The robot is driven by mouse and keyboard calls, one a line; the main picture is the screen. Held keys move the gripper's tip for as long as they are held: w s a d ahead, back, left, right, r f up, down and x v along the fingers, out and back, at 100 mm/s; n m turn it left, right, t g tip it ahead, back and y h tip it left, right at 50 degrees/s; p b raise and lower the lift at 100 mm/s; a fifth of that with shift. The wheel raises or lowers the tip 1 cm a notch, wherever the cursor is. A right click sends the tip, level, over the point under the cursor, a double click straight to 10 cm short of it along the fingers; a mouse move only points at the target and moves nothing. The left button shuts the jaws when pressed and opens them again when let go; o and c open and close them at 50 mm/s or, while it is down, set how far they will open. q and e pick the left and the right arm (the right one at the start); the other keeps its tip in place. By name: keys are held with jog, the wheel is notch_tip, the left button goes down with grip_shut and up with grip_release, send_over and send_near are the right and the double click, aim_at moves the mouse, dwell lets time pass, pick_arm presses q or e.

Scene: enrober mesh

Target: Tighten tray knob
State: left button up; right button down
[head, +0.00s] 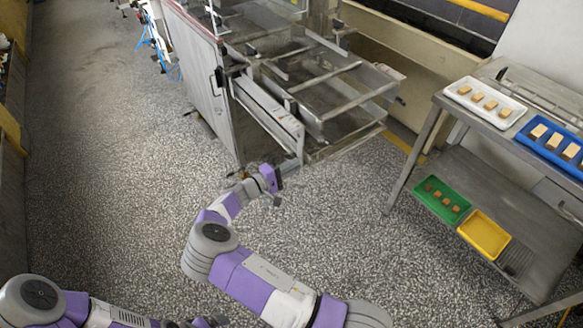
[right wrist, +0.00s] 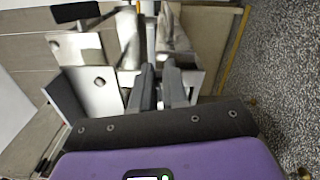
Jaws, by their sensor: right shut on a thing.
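The machine's metal tray frame (head: 345,105) juts out at the top centre of the head view. My right gripper (head: 277,183) is at the low front corner of the machine, beside the end of a long metal rail (head: 270,112). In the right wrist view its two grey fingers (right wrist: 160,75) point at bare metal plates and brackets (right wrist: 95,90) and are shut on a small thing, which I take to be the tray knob. The fingers mostly hide the knob, and its turn cannot be told. My left gripper (head: 208,322) is partly cut off at the bottom edge; its fingers are unclear.
A steel table (head: 445,108) at right holds a white tray (head: 485,102) and a blue tray (head: 552,145) with several brown pieces. A green tray (head: 441,200) and yellow tray (head: 484,235) are on its lower shelf. The speckled floor (head: 110,160) at left is clear.

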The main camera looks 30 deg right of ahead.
jog(key=shift+w+f+m+b, duration=0.15)
jog(key=shift+f+m+b, duration=0.3)
jog(key=shift+m, duration=0.55)
jog(key=shift+w+r, duration=0.1)
jog(key=shift+r, duration=0.15)
jog(key=c, duration=1.2)
grip_release()
jog(key=shift+c, duration=0.2)
jog(key=shift+o, duration=0.4)
jog(key=shift+w+f, duration=0.1)
jog(key=shift+f, duration=0.05)
jog(key=a+p, duration=0.1)
jog(key=a, duration=0.6)
jog(key=shift+s+a, duration=0.25)
jog(key=shift+s, duration=0.1)
